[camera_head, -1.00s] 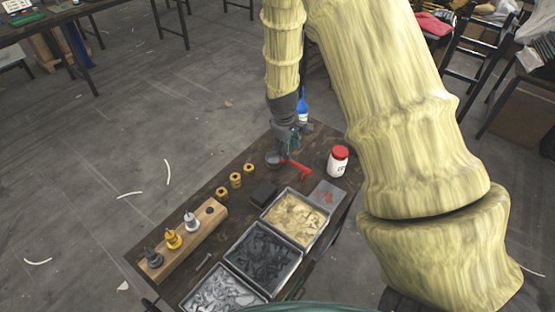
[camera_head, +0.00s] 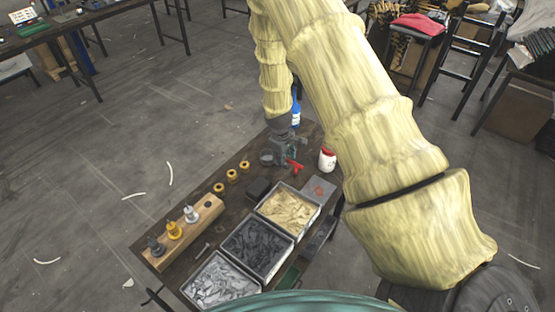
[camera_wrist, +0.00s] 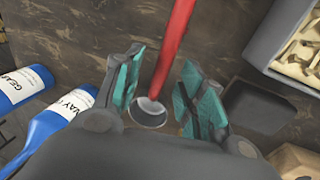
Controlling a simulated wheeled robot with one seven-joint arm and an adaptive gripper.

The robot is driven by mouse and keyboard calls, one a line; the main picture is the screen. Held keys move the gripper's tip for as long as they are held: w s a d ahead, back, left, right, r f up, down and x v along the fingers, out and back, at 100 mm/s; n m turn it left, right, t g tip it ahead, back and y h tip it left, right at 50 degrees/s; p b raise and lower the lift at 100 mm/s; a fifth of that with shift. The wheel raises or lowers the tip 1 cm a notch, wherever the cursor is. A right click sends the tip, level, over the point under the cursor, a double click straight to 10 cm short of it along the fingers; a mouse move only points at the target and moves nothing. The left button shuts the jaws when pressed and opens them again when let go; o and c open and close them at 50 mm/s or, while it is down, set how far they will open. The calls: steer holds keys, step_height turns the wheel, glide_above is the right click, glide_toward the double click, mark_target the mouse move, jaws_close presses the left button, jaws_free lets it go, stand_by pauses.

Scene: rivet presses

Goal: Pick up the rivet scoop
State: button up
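The rivet scoop, with a red handle and a grey round bowl, is on the dark worktable (camera_head: 226,221). Its red handle (camera_head: 296,167) shows beside my gripper (camera_head: 287,152) in the head view. In the wrist view the red handle (camera_wrist: 175,50) runs between the two spread teal-padded fingers of my gripper (camera_wrist: 161,72). The fingers stand to either side of the handle, with visible gaps. The scoop's lower end (camera_wrist: 149,112) shows as a round shape between the fingers, partly hidden by my gripper body.
Blue-and-white bottles (camera_wrist: 66,118) stand close left of my gripper. A black block (camera_wrist: 256,107) is close on the right. A white jar (camera_head: 327,161), trays of metal pieces (camera_head: 258,247), brass rings (camera_head: 231,176) and a wooden holder (camera_head: 184,233) share the table.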

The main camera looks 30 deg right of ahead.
steer(key=shift+s+d+f, duration=0.1)
steer(key=shift+s+f, duration=0.05)
steer(key=shift+s, duration=0.15)
steer(key=shift+f, duration=0.25)
steer(key=shift+w+f, duration=0.65)
steer(key=shift+f, duration=0.05)
steer(key=shift+s+r, duration=0.3)
steer(key=shift+s, duration=0.05)
steer(key=c, duration=0.6)
steer(key=shift+w, duration=0.15)
jaws_close()
